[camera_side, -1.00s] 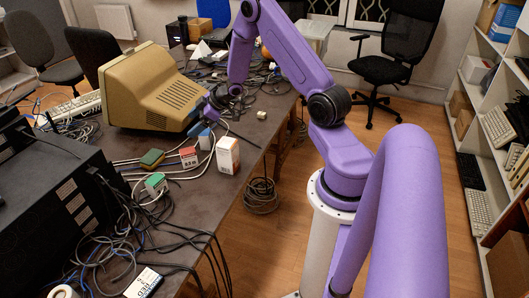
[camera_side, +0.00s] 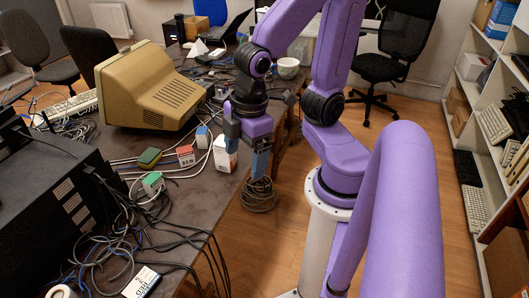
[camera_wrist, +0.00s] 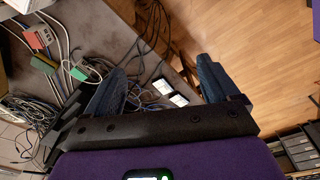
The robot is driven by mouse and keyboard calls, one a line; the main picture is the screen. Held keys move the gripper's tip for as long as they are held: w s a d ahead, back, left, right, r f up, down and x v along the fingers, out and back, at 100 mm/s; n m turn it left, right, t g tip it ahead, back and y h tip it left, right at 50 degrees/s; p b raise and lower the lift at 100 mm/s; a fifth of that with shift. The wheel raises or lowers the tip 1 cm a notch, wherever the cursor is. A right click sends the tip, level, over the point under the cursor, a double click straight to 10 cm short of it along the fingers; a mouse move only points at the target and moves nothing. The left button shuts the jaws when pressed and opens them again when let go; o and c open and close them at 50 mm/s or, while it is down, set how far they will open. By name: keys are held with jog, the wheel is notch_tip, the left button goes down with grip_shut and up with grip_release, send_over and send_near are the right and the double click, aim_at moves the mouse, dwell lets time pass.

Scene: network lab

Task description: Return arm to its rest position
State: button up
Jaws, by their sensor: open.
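My gripper (camera_side: 246,152) hangs with its two blue-tipped fingers pointing down near the right edge of the table in the side view. It is open, and its fingers stand apart with nothing between them. In the wrist view my gripper (camera_wrist: 165,85) looks down past the table edge to cables and the wooden floor.
The table (camera_side: 208,195) holds a beige monitor (camera_side: 150,90), small colored boxes including a red one (camera_side: 186,155) and a green one (camera_side: 153,183), and loose cables. A black equipment case (camera_side: 60,200) stands front left. Shelves (camera_side: 490,150) line the right. Open floor (camera_side: 400,115) lies between.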

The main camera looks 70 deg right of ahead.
aim_at(153, 178)
jog(key=shift+n+g, duration=0.4)
jog(key=s, duration=0.2)
jog(key=s+d, duration=0.1)
jog(key=s, duration=0.1)
jog(key=shift+r, duration=0.25)
dwell(1.5)
jog(key=w+a+f+m+t+y, duration=0.35)
jog(key=w+a+f+m, duration=0.45)
jog(key=w+a+f, duration=0.45)
jog(key=w+d+f+m+t+h, duration=0.35)
jog(key=w+d+t, duration=0.2)
jog(key=d, duration=0.25)
jog(key=w+d+f+m+t+h, duration=0.2)
jog(key=w+d+f+m+t, duration=0.15)
jog(key=w+d, duration=0.4)
jog(key=shift+n+t, duration=0.35)
jog(key=shift+n, duration=0.15)
jog(key=x, duration=1.1)
jog(key=shift+w+d+f, duration=0.2)
jog(key=shift+w+f, duration=0.05)
jog(key=shift+a+x, duration=0.15)
jog(key=shift+x, duration=1.25)
jog(key=shift+a+x, duration=0.1)
jog(key=shift+x, duration=1.3)
